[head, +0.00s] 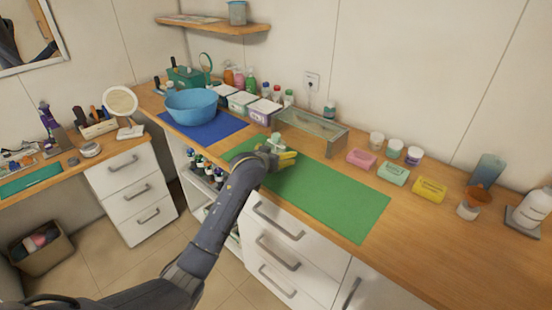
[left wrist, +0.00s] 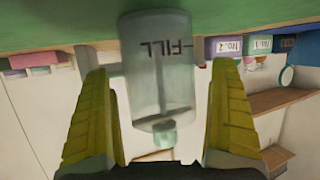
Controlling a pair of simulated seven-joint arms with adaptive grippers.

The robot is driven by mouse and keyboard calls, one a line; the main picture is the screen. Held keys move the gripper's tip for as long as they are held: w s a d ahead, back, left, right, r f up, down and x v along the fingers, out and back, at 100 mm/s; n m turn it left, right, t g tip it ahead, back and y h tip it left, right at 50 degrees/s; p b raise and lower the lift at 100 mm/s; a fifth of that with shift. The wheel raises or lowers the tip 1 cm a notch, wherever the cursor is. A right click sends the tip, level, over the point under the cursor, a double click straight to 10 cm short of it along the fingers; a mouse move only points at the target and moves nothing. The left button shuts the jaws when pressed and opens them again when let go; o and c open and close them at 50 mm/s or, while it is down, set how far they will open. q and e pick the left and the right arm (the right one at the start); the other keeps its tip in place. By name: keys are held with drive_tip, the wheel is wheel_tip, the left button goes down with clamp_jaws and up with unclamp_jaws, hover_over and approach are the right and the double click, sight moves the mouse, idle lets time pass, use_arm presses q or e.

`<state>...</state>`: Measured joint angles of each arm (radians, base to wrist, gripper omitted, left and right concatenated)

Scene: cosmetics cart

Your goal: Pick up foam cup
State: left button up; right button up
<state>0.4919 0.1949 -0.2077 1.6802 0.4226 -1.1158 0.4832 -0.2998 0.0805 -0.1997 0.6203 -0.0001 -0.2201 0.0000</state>
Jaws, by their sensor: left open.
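A clear cup marked "FILL", apparently the foam cup, with a pale green knob, stands upright on the green mat (head: 335,203). In the left wrist view, which is upside down, the cup (left wrist: 157,75) is between my yellow fingers, with a gap on each side. In the head view only the pale top of the cup (head: 277,141) shows behind my left gripper (head: 284,158); its lower part is hidden. My left gripper is open around the cup, low over the mat. My right gripper is not in view.
A blue bowl (head: 190,107) stands on a blue mat at the left. Behind my gripper is a clear rack (head: 312,128). Pink (head: 361,159), mint (head: 392,173) and yellow (head: 429,189) packs lie to the right. The green mat's right part is clear.

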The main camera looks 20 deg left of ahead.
use_arm(q)
drive_tip(key=shift+w, duration=0.2)
drive_tip(key=c, duration=1.5)
drive_tip(key=shift+r, duration=0.2)
drive_tip(key=shift+r, duration=9.6)
